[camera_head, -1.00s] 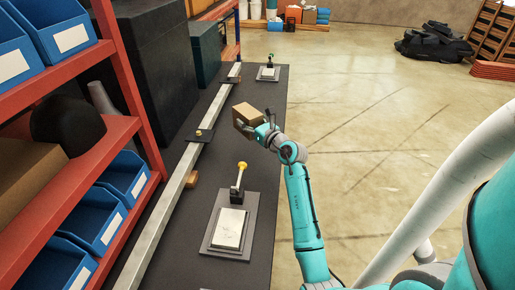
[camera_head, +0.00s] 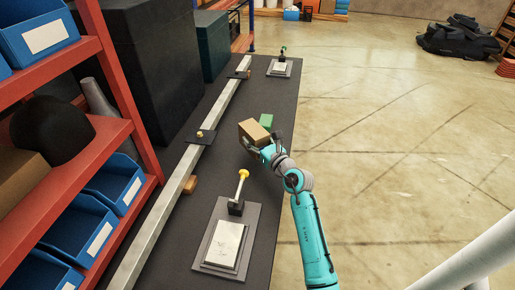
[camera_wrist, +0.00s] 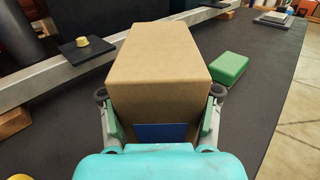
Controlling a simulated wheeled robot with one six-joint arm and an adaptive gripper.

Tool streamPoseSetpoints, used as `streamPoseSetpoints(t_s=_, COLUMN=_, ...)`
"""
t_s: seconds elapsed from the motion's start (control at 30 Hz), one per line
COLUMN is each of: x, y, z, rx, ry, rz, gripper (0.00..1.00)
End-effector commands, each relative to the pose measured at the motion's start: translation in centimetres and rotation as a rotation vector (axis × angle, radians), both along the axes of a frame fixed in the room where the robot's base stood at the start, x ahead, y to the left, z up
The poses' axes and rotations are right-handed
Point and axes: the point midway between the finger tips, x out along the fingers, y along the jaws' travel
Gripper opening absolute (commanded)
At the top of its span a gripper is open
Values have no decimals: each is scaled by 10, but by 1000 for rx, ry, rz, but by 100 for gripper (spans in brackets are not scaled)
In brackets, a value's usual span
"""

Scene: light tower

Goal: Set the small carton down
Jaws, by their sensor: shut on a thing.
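The small carton (camera_head: 254,131) is a plain brown box. My gripper (camera_head: 257,147) is shut on it over the dark bench. In the wrist view the carton (camera_wrist: 160,68) fills the middle, with one gripper finger on each side of its near end. A blue patch shows low on its near face. The carton's underside is hidden, so I cannot tell whether it touches the bench top (camera_head: 225,168).
A green block (camera_head: 266,121) lies just beyond the carton, to its right in the wrist view (camera_wrist: 229,68). A metal rail (camera_head: 184,168) runs along the bench's left side. A yellow-knobbed lever (camera_head: 241,180) and plate (camera_head: 224,245) stand nearer. Shelves with blue bins (camera_head: 82,225) flank the left.

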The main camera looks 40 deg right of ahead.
Motion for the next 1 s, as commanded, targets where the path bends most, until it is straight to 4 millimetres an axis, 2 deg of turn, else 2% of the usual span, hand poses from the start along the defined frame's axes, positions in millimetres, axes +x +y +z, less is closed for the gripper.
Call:
streamPoseSetpoints(t_s=0.33, x=0, y=0, z=-37, rx=1, ry=0, rz=-1, gripper=22)
streamPoseSetpoints(t_s=0.77, x=0, y=0, z=-43, rx=0, ry=0, rz=-1, gripper=22)
streamPoseSetpoints(t_s=0.8, x=0, y=0, z=-44, rx=-1, ry=0, rz=-1, gripper=64)
streamPoseSetpoints(t_s=0.9, x=0, y=0, z=-44, rx=-1, ry=0, rz=-1, gripper=87)
streamPoseSetpoints(t_s=1.0, x=0, y=0, z=-44, rx=-1, ry=0, rz=-1, gripper=87)
